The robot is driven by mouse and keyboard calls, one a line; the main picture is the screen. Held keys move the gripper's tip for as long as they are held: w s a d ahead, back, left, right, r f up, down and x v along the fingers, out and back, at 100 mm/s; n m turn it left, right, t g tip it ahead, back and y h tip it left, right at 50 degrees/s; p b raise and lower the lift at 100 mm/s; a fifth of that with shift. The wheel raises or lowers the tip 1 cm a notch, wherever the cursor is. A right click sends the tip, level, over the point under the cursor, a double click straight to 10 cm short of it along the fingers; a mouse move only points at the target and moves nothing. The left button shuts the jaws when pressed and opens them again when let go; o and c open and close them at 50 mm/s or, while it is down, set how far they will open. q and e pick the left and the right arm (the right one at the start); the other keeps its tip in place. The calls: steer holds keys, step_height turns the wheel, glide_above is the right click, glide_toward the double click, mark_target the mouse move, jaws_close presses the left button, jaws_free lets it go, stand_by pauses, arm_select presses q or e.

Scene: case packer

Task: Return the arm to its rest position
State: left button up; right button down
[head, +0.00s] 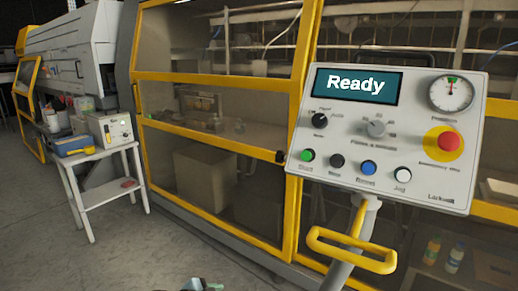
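A grey control panel stands on a post at the right in the head view. Its screen (355,86) reads "Ready". Below are a black knob, a grey knob, a red emergency stop button (444,141) on a yellow surround, and a row of green, black, blue and white buttons. A small dark piece with a teal spot at the bottom edge, left of centre, appears to be the tip of my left arm, cut off by the frame. Its fingers cannot be made out. My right gripper is out of view. Nothing of mine touches the panel.
A yellow handle (350,251) juts from the panel post. The yellow-framed machine (209,78) fills the background. A small white table (108,190) with a box and containers stands at the left. The grey floor (130,255) in front is clear.

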arm_select(q)
steer(key=s+a+f+n+t+y, duration=0.1)
steer(key=s+a+f+n, duration=0.25)
steer(key=s+f, duration=0.5)
steer(key=s+a+f+n+y, duration=0.2)
steer(key=s+f+n, duration=0.25)
steer(key=s, duration=0.75)
steer(key=s+a+n+y, duration=0.1)
steer(key=s+a, duration=0.1)
steer(key=s, duration=0.8)
steer(key=s+a+n+p, duration=0.1)
steer(key=s+a+n, duration=0.1)
steer(key=s, duration=0.7)
steer(key=shift+s+a+f+n+y, duration=0.15)
steer(key=shift+s+a+n+y, duration=0.15)
steer(key=shift+s+y, duration=0.1)
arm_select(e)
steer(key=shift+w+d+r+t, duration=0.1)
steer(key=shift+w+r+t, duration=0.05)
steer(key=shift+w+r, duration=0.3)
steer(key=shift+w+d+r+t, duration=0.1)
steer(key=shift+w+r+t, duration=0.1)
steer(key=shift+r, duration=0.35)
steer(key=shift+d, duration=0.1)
